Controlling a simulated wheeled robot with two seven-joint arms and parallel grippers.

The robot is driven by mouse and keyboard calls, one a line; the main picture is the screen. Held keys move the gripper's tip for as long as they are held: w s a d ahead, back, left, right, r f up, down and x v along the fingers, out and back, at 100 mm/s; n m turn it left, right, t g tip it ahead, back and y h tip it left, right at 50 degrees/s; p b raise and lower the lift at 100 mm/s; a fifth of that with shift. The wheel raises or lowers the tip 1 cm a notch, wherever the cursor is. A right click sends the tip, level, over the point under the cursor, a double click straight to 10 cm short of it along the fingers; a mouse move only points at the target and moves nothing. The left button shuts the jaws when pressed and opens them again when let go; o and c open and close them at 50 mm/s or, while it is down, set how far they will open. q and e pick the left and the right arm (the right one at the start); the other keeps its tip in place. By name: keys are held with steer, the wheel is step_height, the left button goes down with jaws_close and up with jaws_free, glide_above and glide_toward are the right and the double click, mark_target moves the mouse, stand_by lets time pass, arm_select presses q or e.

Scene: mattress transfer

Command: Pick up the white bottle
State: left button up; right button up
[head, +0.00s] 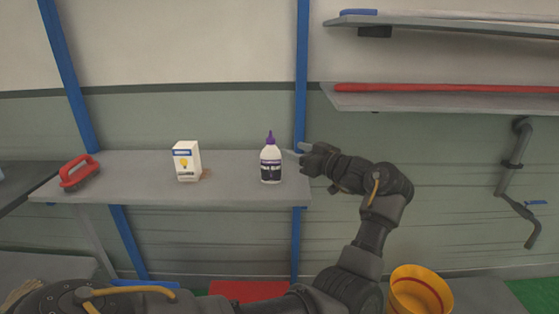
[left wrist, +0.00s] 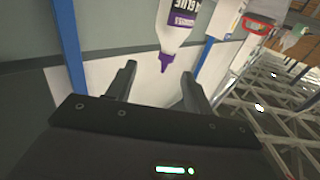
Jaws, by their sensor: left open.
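The white bottle (head: 270,165) has a purple nozzle and a dark label, and stands upright on the grey shelf (head: 240,195) near its right end. My left gripper (head: 297,151) is just right of the bottle, at about the height of its upper part, with its fingers pointing left towards it. In the left wrist view the bottle (left wrist: 178,30) appears upside down, its purple tip seen in the gap between the open, empty fingers (left wrist: 158,72). Whether a finger touches it, I cannot tell. My right gripper is not in view.
A white box (head: 186,162) stands left of the bottle, with a clear gap between them. A red-handled tool (head: 78,173) lies at the shelf's left end. A blue post (head: 301,80) rises behind the shelf's right end. A yellow bucket (head: 420,290) is below right.

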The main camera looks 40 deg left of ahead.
mark_target(267, 141)
arm_select(q)
steer(key=a, duration=0.2)
steer(key=s+a, duration=0.1)
steer(key=shift+a+r+p, duration=0.3)
steer(key=shift+r+p, duration=0.05)
steer(key=shift+p, duration=0.05)
steer(key=shift+w+a+f, duration=0.1)
steer(key=shift+a+f, duration=0.05)
steer(key=shift+a, duration=0.5)
steer(key=shift+w+a+f, duration=0.1)
steer(key=shift+a, duration=0.65)
steer(key=shift+a+r+p, duration=0.1)
steer(key=shift+a+p, duration=0.15)
steer(key=shift+p, duration=0.05)
steer(key=a, duration=0.2)
steer(key=a+p, duration=0.1)
steer(key=a, duration=0.1)
steer(key=shift+w+a+f, duration=0.15)
steer(key=shift+a+f, duration=0.05)
steer(key=shift+a, duration=0.05)
steer(key=shift+a+f, duration=0.1)
steer(key=c, duration=0.7)
jaws_close()
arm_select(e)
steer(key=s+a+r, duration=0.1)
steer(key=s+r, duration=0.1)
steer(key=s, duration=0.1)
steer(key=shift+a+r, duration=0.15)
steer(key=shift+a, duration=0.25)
